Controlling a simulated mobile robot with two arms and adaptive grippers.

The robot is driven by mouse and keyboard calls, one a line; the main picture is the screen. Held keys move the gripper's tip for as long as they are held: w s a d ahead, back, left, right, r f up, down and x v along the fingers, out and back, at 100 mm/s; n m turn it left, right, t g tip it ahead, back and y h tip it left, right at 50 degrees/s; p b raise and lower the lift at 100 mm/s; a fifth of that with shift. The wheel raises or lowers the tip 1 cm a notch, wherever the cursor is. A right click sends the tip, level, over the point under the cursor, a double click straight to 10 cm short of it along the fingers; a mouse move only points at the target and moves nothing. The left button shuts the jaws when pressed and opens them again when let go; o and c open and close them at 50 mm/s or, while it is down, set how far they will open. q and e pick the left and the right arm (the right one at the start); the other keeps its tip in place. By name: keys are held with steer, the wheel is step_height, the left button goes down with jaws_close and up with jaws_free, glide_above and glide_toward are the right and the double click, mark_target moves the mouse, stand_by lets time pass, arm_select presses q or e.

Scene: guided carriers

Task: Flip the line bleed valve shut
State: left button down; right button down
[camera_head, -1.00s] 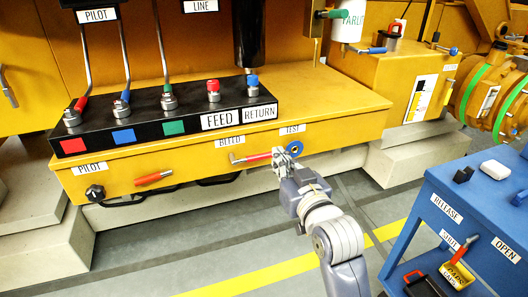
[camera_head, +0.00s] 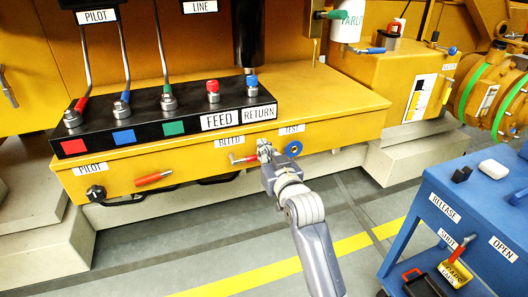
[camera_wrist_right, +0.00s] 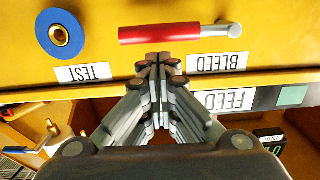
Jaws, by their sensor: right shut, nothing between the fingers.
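The bleed valve (camera_head: 243,159) has a red lever on the yellow front panel, below the BLEED label (camera_head: 229,141). Its lever lies level, running right from its metal pivot. The upside-down right wrist view shows the red lever (camera_wrist_right: 160,34) with the pivot at right. My right gripper (camera_head: 264,148) is shut and empty at the lever's free-end side. In the wrist view its fingertips (camera_wrist_right: 158,62) are close to the lever's middle, on the label side; I cannot tell whether they touch. The gripper hides part of the lever in the head view. My left gripper is out of view.
A blue round TEST fitting (camera_head: 293,149) sits just right of my gripper. The black FEED/RETURN block (camera_head: 190,130) stands above the panel. A blue cart (camera_head: 440,180) is at right.

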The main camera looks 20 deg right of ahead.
steer(key=shift+f, duration=0.25)
